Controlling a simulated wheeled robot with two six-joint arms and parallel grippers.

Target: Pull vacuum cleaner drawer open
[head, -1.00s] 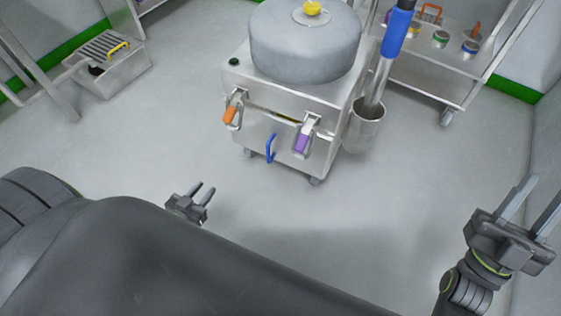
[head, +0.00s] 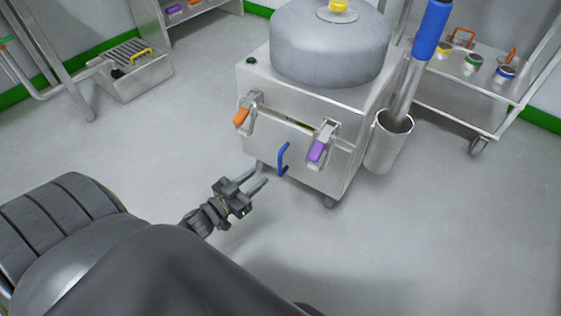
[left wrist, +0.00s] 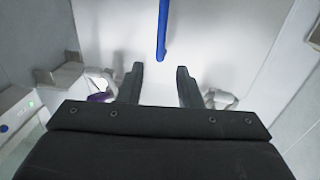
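The vacuum cleaner (head: 300,110) is a silver box on castors with a grey domed top. Its front drawer carries a blue upright handle (head: 283,158), which also shows in the left wrist view (left wrist: 162,30). An orange-tipped latch (head: 243,114) and a purple-tipped latch (head: 319,146) sit on the front, left and right of the handle. My left gripper (head: 259,183) is open and empty, just left of and below the handle. In the left wrist view the handle stands ahead of the gap between the fingers (left wrist: 160,86), apart from them. My right gripper is out of view.
A metal cup (head: 389,143) with a blue-handled wand stands on the vacuum's right side. A wheeled shelf cart (head: 460,100) with several jars is behind right. A slotted metal box (head: 130,75) sits far left. Floor in front is clear.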

